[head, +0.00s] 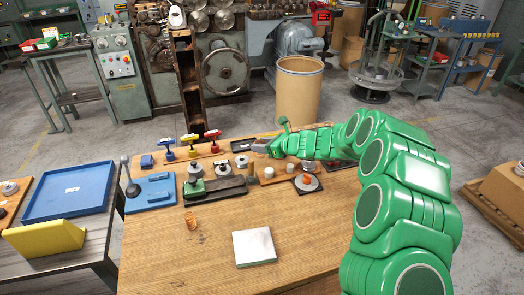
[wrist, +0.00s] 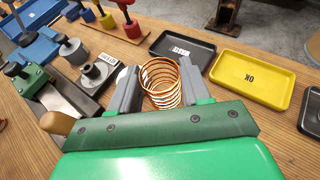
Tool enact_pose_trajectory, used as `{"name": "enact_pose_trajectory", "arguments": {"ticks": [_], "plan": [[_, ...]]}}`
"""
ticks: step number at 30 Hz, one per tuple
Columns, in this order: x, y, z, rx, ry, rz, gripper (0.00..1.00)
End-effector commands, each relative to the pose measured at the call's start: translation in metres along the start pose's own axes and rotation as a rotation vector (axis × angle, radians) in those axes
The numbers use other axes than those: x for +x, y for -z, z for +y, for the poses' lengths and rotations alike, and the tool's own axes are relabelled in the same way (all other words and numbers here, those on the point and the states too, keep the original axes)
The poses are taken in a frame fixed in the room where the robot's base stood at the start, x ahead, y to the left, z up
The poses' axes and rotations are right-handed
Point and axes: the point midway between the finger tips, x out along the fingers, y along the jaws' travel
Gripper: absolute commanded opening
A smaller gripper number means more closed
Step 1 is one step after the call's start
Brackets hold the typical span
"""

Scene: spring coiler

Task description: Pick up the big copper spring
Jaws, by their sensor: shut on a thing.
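The big copper spring (wrist: 162,84) is a wide open coil and sits between the two grey fingers of my gripper (wrist: 157,92) in the wrist view. The fingers are shut on its sides. In the head view my gripper (head: 262,147) is over the back of the wooden table; the spring in it cannot be made out there. A copper coil (head: 191,221) also stands alone on the table toward the front left in the head view. I cannot tell from the wrist view how far the held spring is above the table.
Beyond the spring lie a black labelled tray (wrist: 182,48) and a yellow tray marked OK (wrist: 250,78). Steel and green fixtures (wrist: 50,90) stand left of my gripper. A pale square plate (head: 254,247) lies at the table's front; the wood around it is clear.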

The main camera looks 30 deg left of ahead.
Motion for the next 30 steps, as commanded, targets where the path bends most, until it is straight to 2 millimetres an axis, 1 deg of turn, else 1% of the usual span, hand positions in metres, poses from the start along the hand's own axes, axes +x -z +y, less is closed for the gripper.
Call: {"name": "enact_pose_trajectory", "arguments": {"ticks": [1,17,30], "plan": [[-0.005,-0.006,0.002,-0.001,0.001,-0.003,0.18],[-0.06,-0.045,0.037,0.0,0.002,-0.002,0.18],[-0.106,-0.051,0.078,0.002,0.001,-0.001,0.18]]}}
